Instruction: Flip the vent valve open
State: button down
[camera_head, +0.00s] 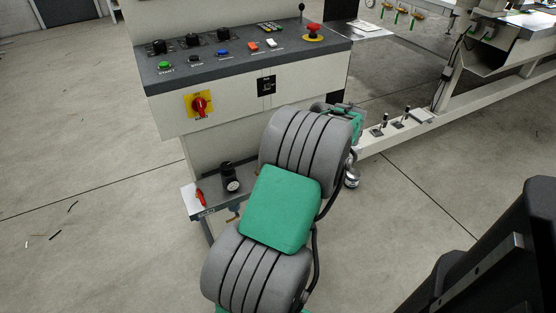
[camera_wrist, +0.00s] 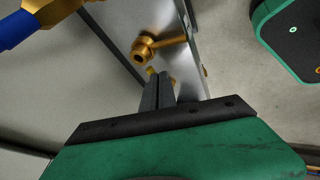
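In the wrist view, a brass fitting with a round open end (camera_wrist: 143,52) sticks out from a bright metal plate (camera_wrist: 182,50). A small yellow piece (camera_wrist: 151,70) shows just past my fingertips; I cannot tell whether they touch it. My gripper (camera_wrist: 158,77) has its two dark fingers close together, pointing at the plate beside the fitting. A red lever (camera_head: 200,197) sits on the small bracket below the console. No part is clearly readable as the vent valve.
A brass connector (camera_wrist: 50,10) with a blue end (camera_wrist: 16,30) is at the upper left of the wrist view. A black gauge unit (camera_head: 230,178) stands on the bracket. The control console (camera_head: 240,60) is above it.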

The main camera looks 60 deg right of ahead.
jog(key=s+a, duration=0.1)
jog(key=s+a+b, duration=0.1)
jog(key=shift+s+r, duration=0.2)
jog(key=shift+s, duration=0.1)
jog(key=p+v, duration=0.3)
jog(key=v, duration=0.7)
jog(key=shift+s+r, duration=0.2)
jog(key=shift+s, duration=0.05)
jog(key=shift+d, duration=0.1)
